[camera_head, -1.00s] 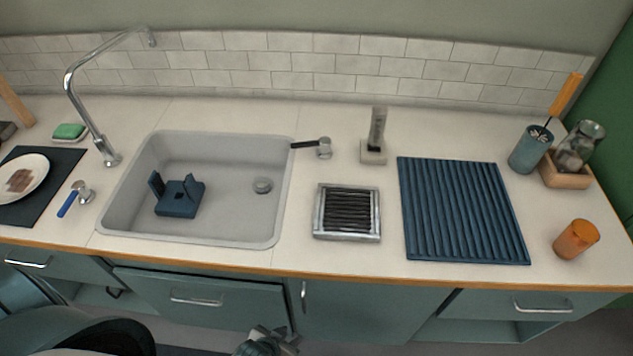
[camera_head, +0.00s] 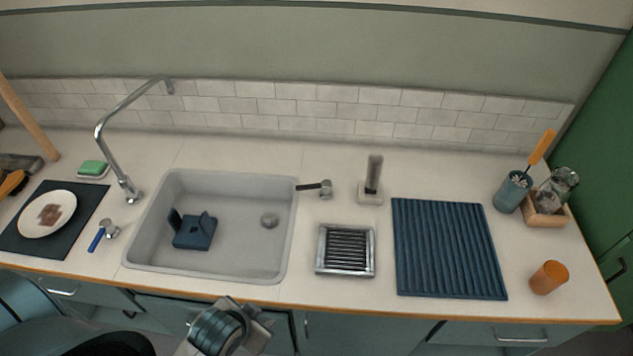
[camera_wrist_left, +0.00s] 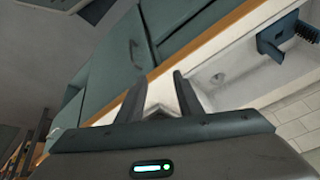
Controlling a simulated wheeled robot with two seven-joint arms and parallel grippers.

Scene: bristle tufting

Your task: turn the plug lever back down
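A black lever with a chrome base (camera_head: 318,186) is on the counter just right of the sink's back right corner; its arm points left toward the sink rim. A second lever with a blue handle (camera_head: 99,238) and chrome base stands left of the sink. The sink (camera_head: 222,255) has a round drain (camera_head: 269,220) at its right side. My left gripper (camera_head: 256,322) is low in front of the counter edge, below the sink and apart from both levers. In the left wrist view its two fingers (camera_wrist_left: 161,88) are spread with nothing between them. My right gripper is not in view.
A dark blue rack (camera_head: 193,237) stands in the sink, and a tall chrome tap (camera_head: 110,150) rises behind it at left. A slotted metal grate (camera_head: 346,262), an upright grey stand (camera_head: 373,178) and a ribbed blue mat (camera_head: 440,250) are right of the sink.

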